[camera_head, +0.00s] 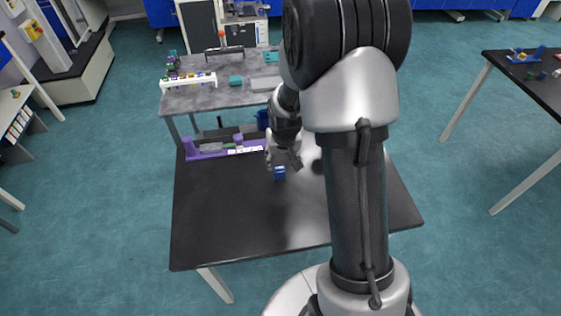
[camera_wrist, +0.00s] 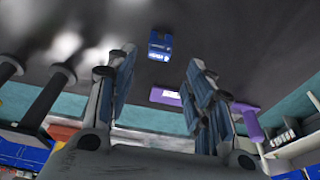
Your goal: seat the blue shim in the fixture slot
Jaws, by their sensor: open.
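The blue shim (camera_head: 279,174), a small blue piece with a pale marking, is on the black table just in front of my gripper (camera_head: 284,162). In the wrist view the shim (camera_wrist: 159,46) shows beyond the fingertips, in line with the gap between the fingers. My gripper (camera_wrist: 161,64) is open, with nothing between its fingers. It appears above the table, apart from the shim. The purple fixture (camera_head: 206,153) lies at the table's back left, with grey, green and white parts along it. Part of it (camera_wrist: 248,120) shows behind the right finger. I cannot make out its slot.
The black table (camera_head: 240,222) is clear at its front and left. My arm hides part of its right side. Behind it, a grey table (camera_head: 205,98) carries a white rack (camera_head: 188,81) and teal pieces. Another dark table (camera_head: 520,78) stands at the right.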

